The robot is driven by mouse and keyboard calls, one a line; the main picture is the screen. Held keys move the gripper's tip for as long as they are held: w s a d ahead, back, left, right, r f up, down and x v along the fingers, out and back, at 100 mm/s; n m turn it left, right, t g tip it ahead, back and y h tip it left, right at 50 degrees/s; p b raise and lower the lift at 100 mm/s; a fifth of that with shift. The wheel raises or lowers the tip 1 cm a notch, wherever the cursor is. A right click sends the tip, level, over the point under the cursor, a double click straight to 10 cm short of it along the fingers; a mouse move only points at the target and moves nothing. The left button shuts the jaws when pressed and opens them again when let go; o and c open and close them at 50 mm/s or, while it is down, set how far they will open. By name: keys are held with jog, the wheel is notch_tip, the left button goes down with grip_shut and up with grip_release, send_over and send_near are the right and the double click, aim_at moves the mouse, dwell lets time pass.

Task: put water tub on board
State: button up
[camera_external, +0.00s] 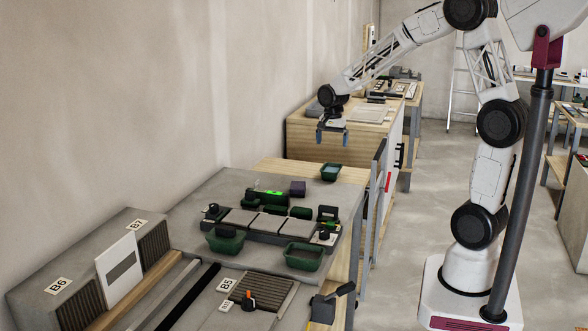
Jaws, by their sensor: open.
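My gripper (332,140) hangs open and empty, fingers pointing down, above the far end of the bench. A small green tub (331,173) with a pale grey-blue inside, seemingly the water tub, sits upright below my gripper and apart from it. It appears to stand on the light wooden board (285,167) at the bench's far edge, near the right end. Two more green tubs stand nearer: one at the right (304,258) with a dark inside, one at the left (225,241) with something dark in it. I cannot read their contents.
A row of grey tiles (268,223) lies between the tubs, with green blocks, a lit green level (268,192) and a dark purple box (298,188) behind. A wooden cabinet (300,135) stands beyond. Grey blocks marked B6 and B7 fill the near left.

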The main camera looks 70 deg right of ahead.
jog(key=shift+r, duration=0.2)
dwell(0.6)
jog(key=s+a+r+n+t, duration=0.1)
jog(key=s+a+r+n, duration=0.35)
jog(key=a, duration=0.35)
jog(key=s+a+r+n, duration=0.4)
jog(key=s+a, duration=0.2)
jog(key=a, duration=0.2)
jog(key=s+a+n+t, duration=0.1)
jog(key=s+a+n, duration=0.8)
jog(key=s, duration=0.8)
jog(key=a, duration=0.2)
jog(key=shift+a+r+t, duration=0.3)
jog(key=shift+r, duration=0.1)
